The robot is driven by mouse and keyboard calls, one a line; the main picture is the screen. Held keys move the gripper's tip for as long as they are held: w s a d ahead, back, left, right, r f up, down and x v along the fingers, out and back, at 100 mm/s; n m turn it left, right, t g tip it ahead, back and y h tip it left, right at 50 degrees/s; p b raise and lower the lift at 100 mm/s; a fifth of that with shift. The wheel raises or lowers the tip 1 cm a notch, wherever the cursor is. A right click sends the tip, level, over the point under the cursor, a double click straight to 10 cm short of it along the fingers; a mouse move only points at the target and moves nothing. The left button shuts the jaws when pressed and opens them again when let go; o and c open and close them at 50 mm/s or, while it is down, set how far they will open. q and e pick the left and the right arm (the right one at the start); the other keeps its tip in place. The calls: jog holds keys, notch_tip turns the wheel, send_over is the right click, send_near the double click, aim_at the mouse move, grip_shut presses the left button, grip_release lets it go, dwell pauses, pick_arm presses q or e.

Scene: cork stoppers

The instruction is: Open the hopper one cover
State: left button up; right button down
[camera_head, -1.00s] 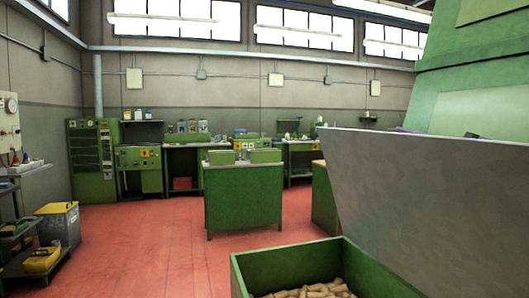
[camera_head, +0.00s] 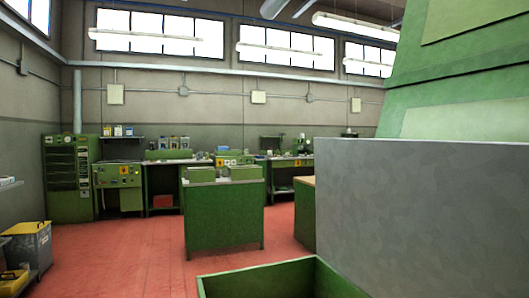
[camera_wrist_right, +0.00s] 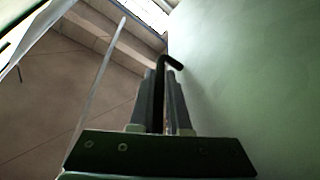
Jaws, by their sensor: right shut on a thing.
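The grey metal cover (camera_head: 430,215) stands raised above the green hopper (camera_head: 280,279) at the right of the head view, its flat face filling much of that side. In the right wrist view, my right gripper (camera_wrist_right: 163,78) is shut on a thin black bent handle (camera_wrist_right: 174,63), whose end sticks out past the fingertips. A green surface lies close to the right of the fingers. My left gripper is in neither view.
A tall green machine (camera_head: 470,70) rises behind the cover. A green cabinet (camera_head: 224,215) stands mid-floor, with workbenches along the back wall. A grey bin with a yellow lid (camera_head: 28,245) stands at the left. Red floor (camera_head: 125,255) is open between them.

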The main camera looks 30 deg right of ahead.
aim_at(442, 170)
jog(key=c, duration=1.2)
grip_release()
jog(key=shift+o, duration=0.2)
jog(key=shift+f, duration=0.1)
jog(key=shift+v, duration=3.75)
